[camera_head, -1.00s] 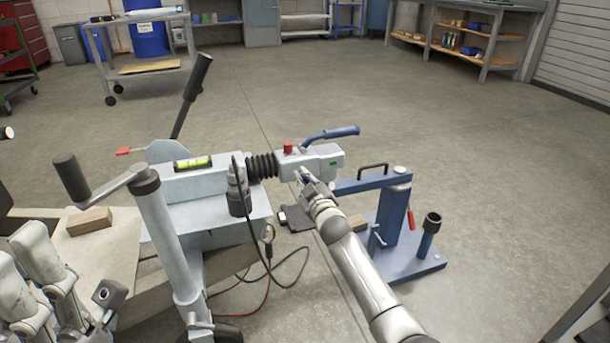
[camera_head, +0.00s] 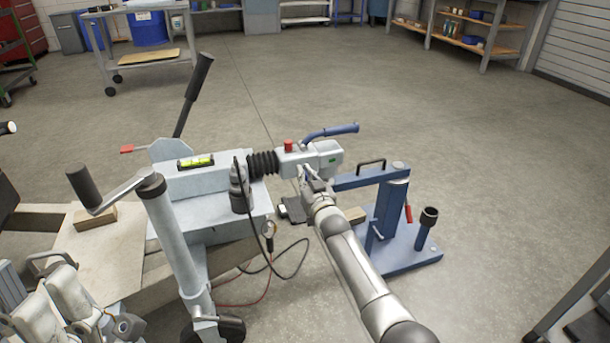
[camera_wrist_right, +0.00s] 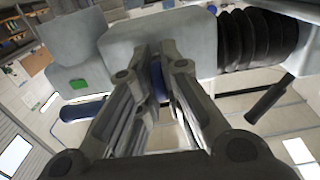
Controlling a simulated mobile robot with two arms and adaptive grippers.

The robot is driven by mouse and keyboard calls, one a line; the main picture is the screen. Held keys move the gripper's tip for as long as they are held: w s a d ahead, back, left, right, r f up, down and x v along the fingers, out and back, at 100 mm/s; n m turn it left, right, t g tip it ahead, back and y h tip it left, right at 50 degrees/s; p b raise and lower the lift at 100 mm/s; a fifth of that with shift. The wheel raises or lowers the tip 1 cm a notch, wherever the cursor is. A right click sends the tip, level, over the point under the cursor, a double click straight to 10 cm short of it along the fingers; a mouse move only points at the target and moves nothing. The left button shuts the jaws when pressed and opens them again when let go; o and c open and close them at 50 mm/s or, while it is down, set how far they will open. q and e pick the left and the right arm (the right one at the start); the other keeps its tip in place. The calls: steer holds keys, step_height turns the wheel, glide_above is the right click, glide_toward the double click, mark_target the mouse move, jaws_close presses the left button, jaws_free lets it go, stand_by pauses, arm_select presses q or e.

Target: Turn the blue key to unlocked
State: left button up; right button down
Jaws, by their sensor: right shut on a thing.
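The grey coupling head (camera_head: 312,158) sits at the end of the trailer drawbar, with a blue lever (camera_head: 330,131) and a red knob (camera_head: 288,146) on top. My right gripper (camera_head: 304,172) is at the near side of this head. In the right wrist view its two fingers (camera_wrist_right: 160,62) point at the grey housing and are shut on the blue key (camera_wrist_right: 157,80), a narrow part of which shows between them. The fingers hide the rest of the key, and its turn angle is unclear. Parts of my left arm show at the bottom left; its fingers cannot be made out.
A blue stand (camera_head: 388,215) with a post and base plate is just right of the coupling. A black cable (camera_head: 300,255) hangs below the drawbar. A crank jack (camera_head: 165,230) and a wood block (camera_head: 95,217) are at left.

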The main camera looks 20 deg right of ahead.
steer(key=shift+f, duration=0.15)
steer(key=c, duration=1.6)
jaws_free()
steer(key=shift+o, duration=0.2)
steer(key=s, duration=1.2)
steer(key=shift+d, duration=0.2)
